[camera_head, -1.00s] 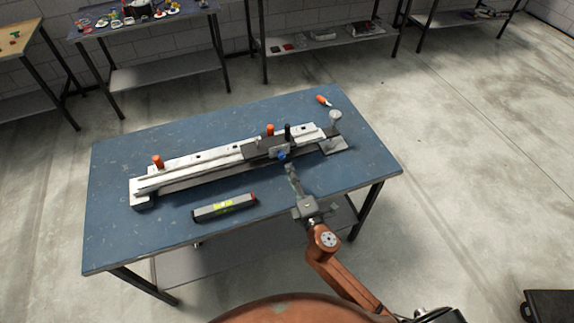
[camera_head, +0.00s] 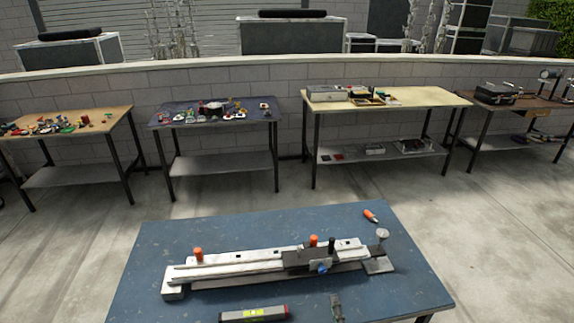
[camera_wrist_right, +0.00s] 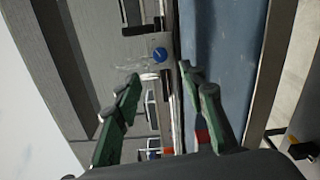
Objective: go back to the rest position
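My right gripper (camera_head: 336,306) shows at the bottom edge of the head view, over the near side of the blue table (camera_head: 180,232). Only its tip end is visible there, and the rest of the arm is out of frame. In the right wrist view its two green fingers (camera_wrist_right: 160,76) are spread apart with nothing held between them. A blue knob (camera_wrist_right: 160,55) of the clamping fixture shows beyond the fingertips, apart from them. My left gripper is in no view.
An orange-handled tool (camera_head: 370,215) lies at the back right. Several workbenches stand along the wall, with open floor between.

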